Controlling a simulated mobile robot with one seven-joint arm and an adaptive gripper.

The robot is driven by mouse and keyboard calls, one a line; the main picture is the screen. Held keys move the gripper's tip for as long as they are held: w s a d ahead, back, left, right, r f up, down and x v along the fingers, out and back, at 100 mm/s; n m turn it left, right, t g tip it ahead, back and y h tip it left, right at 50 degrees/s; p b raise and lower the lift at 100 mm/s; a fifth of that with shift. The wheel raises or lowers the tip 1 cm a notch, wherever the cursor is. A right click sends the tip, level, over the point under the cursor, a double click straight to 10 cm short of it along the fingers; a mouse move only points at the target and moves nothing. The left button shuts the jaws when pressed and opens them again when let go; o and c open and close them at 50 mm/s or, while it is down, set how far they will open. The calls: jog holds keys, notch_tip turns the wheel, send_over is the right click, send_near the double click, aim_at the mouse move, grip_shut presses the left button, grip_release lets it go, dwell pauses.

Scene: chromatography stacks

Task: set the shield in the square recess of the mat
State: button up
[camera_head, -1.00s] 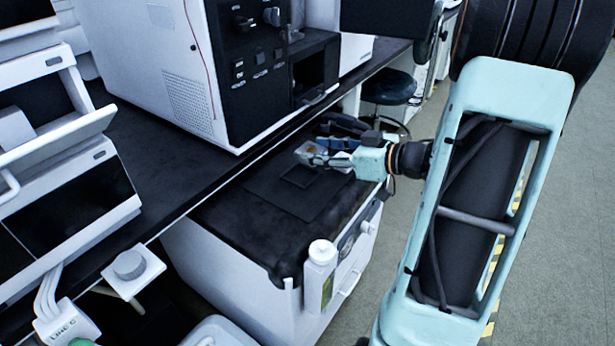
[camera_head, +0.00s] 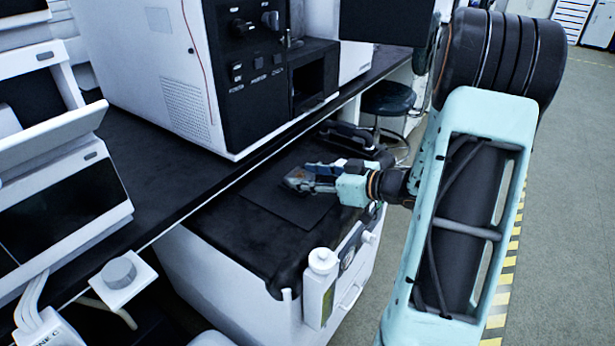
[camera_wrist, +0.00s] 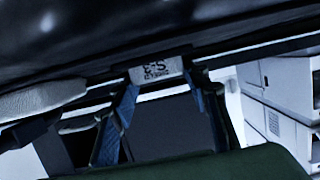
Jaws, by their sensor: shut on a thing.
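My gripper (camera_head: 308,180) is shut on the shield (camera_head: 296,179), a small pale piece with an orange-brown patch, over the dark mat (camera_head: 262,198). In the wrist view the shield's grey label face (camera_wrist: 155,70), with upside-down lettering, sits between my gripper's blue-sided fingers (camera_wrist: 158,84). The mat lies on the black top of the low white cabinet. The square recess is hidden behind my gripper in the head view. I cannot tell whether the shield touches the mat.
Dark items (camera_head: 348,135) lie behind my gripper on the cabinet top. The long black bench (camera_head: 165,185) with a large white instrument (camera_head: 185,90) runs along the left. A stool (camera_head: 388,98) stands behind.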

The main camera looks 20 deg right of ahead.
jog(key=o, duration=1.3)
jog(key=shift+f, duration=0.1)
jog(key=shift+r, duration=0.25)
jog(key=p+v, duration=0.3)
jog(key=v, duration=0.8)
jog(key=shift+w+p, duration=0.1)
jog(key=shift+p, duration=0.2)
jog(key=shift+s+d+r, duration=0.1)
jog(key=shift+s+d, duration=0.15)
jog(key=shift+s, duration=0.25)
